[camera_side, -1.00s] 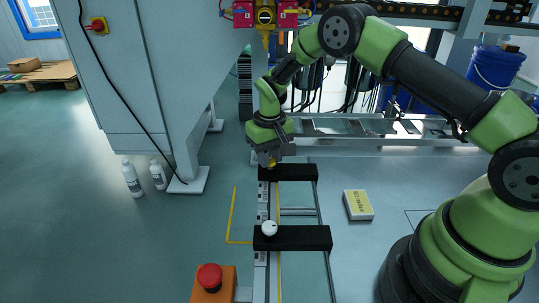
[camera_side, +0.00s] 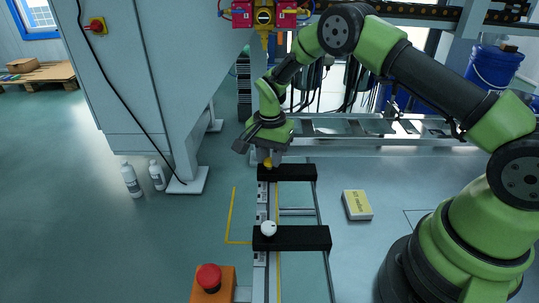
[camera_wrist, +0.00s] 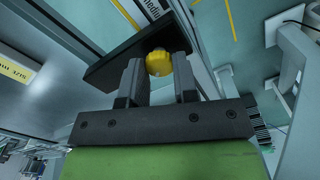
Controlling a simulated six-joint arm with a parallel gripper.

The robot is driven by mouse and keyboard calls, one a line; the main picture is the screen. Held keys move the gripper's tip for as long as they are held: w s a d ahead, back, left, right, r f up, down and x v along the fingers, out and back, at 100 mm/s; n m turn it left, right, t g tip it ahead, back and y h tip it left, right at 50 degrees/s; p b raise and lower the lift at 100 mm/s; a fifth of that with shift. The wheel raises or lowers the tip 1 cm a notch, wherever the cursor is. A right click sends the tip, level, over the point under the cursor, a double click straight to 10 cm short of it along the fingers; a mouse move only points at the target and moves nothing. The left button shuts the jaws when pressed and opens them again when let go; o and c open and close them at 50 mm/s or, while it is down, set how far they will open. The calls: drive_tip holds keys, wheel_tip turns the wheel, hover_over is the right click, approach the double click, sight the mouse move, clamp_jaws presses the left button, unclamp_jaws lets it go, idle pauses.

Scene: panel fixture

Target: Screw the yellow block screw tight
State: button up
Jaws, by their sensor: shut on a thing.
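The yellow screw (camera_side: 268,163) has a round ridged head and sits at the left end of the far black block (camera_side: 295,172). My gripper (camera_side: 268,158) points down over that end of the block. In the wrist view my gripper (camera_wrist: 159,66) is shut on the yellow screw (camera_wrist: 158,63), with one grey finger on each side of its head. The far black block (camera_wrist: 140,45) runs behind the screw there. The screw's shaft is hidden, so its depth in the block cannot be told.
A near black block (camera_side: 300,238) carries a white round knob (camera_side: 268,228). A yellow-labelled box (camera_side: 357,205) lies to the right. A red emergency button (camera_side: 209,277) stands at the front left. Two white bottles (camera_side: 132,180) stand beside the grey cabinet (camera_side: 150,90).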

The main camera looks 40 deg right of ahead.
sight(270, 160)
drive_tip(key=m, duration=0.3)
drive_tip(key=shift+m, duration=2.3)
drive_tip(key=o, duration=0.9)
drive_tip(key=shift+r, duration=0.1)
wheel_tip(270, 160, up, 10)
drive_tip(key=shift+f, duration=0.1)
